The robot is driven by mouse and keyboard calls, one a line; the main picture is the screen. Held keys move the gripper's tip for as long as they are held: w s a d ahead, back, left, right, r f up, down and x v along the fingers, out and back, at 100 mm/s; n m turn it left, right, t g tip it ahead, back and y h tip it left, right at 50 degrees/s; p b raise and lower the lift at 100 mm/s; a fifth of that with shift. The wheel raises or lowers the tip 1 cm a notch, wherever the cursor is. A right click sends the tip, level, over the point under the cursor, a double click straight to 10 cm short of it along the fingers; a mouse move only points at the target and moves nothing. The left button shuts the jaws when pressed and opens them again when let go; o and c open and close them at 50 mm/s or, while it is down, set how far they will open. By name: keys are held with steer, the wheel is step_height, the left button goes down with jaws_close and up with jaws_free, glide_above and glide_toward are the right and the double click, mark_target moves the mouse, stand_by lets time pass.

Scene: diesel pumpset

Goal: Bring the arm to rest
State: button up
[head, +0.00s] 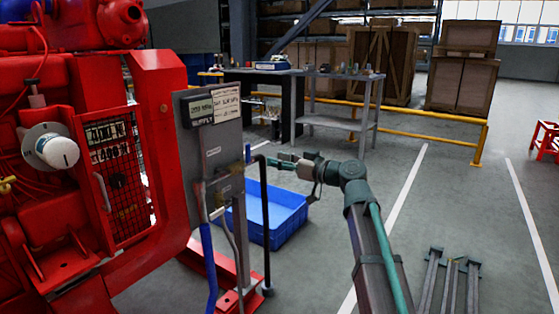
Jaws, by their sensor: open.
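My arm (375,240) rises from the lower right and bends left at its elbow. My gripper (268,161) is at its left end, small in the picture, just right of the grey panel (222,150) and above the blue crate (285,229). It is open and I see nothing held in it. The finger details are too small to make out. I cannot tell whether it touches the dark upright pipe (265,225) near it.
The red pumpset (165,110) fills the left side, with a mesh guard (125,190). A grey workbench (345,120), yellow rail (430,115) and wooden crates (465,75) stand behind. Grey bars (450,280) show at lower right. The right-hand floor is mostly clear.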

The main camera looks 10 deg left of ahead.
steer(key=s+d+f+m+g+h+p, duration=0.1)
steer(key=s+d+f+m+h+p, duration=0.2)
steer(key=f, duration=0.9)
steer(key=d+f+m+g+h+p, duration=0.1)
steer(key=d+f+m+h+p, duration=0.25)
steer(key=f, duration=0.75)
steer(key=s+d+f+m+g+h+p, duration=0.25)
steer(key=s+d+f+p, duration=0.2)
steer(key=f, duration=0.25)
steer(key=s+d+f+m+g+h+p, duration=0.1)
steer(key=s+d+f+m+h+p, duration=0.2)
steer(key=s+f+p, duration=0.4)
steer(key=s+d+f+g+h+p, duration=0.25)
steer(key=s+d+p, duration=0.25)
steer(key=s, duration=0.5)
steer(key=s+d+f+g+h+p, duration=0.1)
steer(key=s+d+f+g+p, duration=0.15)
steer(key=s+d+p, duration=0.5)
steer(key=s+d+r+g+p, duration=0.1)
steer(key=s+r+g+p, duration=0.1)
steer(key=s+p, duration=0.4)
steer(key=s+d+r+g+p, duration=0.1)
steer(key=s+r+p, duration=0.3)
steer(key=s, duration=1.3)
steer(key=shift+s+d+m+g+h+p, duration=0.25)
steer(key=shift+d+m+g+h+p, duration=0.15)
steer(key=shift+p, duration=0.85)
